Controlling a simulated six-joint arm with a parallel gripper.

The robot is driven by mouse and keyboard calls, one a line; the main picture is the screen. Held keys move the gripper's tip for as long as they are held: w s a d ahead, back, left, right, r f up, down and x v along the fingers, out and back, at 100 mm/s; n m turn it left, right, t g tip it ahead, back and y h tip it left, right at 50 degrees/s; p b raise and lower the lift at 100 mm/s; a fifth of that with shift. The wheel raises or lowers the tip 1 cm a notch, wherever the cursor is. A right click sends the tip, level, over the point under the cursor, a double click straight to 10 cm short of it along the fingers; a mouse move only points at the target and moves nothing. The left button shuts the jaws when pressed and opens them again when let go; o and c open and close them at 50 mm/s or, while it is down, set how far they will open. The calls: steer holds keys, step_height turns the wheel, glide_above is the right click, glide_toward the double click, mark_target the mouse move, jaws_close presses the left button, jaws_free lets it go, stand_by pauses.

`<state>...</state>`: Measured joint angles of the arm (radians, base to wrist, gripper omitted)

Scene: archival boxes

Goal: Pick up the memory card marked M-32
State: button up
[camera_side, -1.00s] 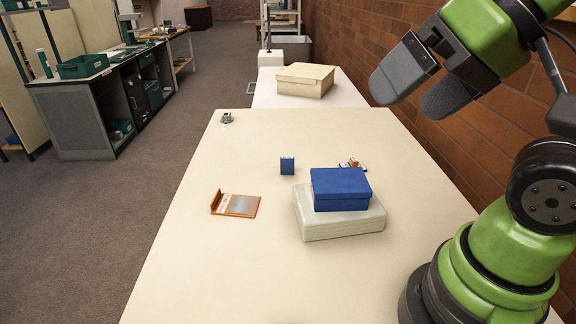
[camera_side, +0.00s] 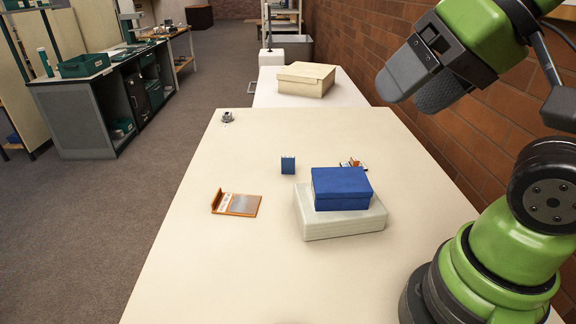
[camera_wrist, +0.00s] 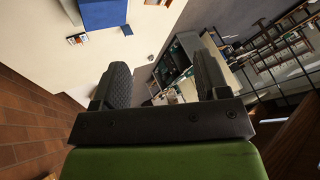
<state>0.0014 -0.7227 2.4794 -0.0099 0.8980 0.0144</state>
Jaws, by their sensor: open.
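I cannot read the marking M-32 on anything in either view. A small blue upright piece (camera_side: 288,165) stands near the middle of the table; it also shows in the wrist view (camera_wrist: 127,30). A small white, orange and dark piece (camera_side: 353,164) lies behind the blue box, partly hidden by it; it also shows in the wrist view (camera_wrist: 77,40). Which of these, if any, is the memory card, I cannot tell. My gripper (camera_side: 410,88) is open and empty, high above the table's right side; its two dark fingers stand apart in the wrist view (camera_wrist: 165,82).
A blue box (camera_side: 341,188) sits on a larger pale box (camera_side: 344,222). An orange-edged holder (camera_side: 236,204) lies to the left, a small grey object (camera_side: 227,117) at the far left corner. A beige box (camera_side: 305,79) stands beyond. A brick wall (camera_side: 480,110) runs along the right. The front table is clear.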

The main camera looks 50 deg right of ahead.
steer(key=w+d+m+g+h, duration=0.2)
steer(key=w+d, duration=0.1)
steer(key=w, duration=0.8)
steer(key=m+g+h, duration=0.2)
steer(key=m+h, duration=0.1)
glide_above(288, 158)
steer(key=s+a, duration=0.4)
steer(key=s, duration=0.1)
step_height(288, 158, down, 13)
steer(key=shift+m, duration=0.4)
steer(key=x, duration=1.3)
steer(key=shift+w+d, duration=0.1)
steer(key=shift+w, duration=0.3)
steer(key=shift+h, duration=0.3)
steer(key=shift+a+x, duration=0.15)
steer(key=shift+x, duration=1.25)
steer(key=shift+a+x, duration=0.1)
steer(key=shift+x, duration=1.3)
steer(key=shift+s+f, duration=0.1)
steer(key=shift+s, duration=0.1)
steer(key=c, duration=1)
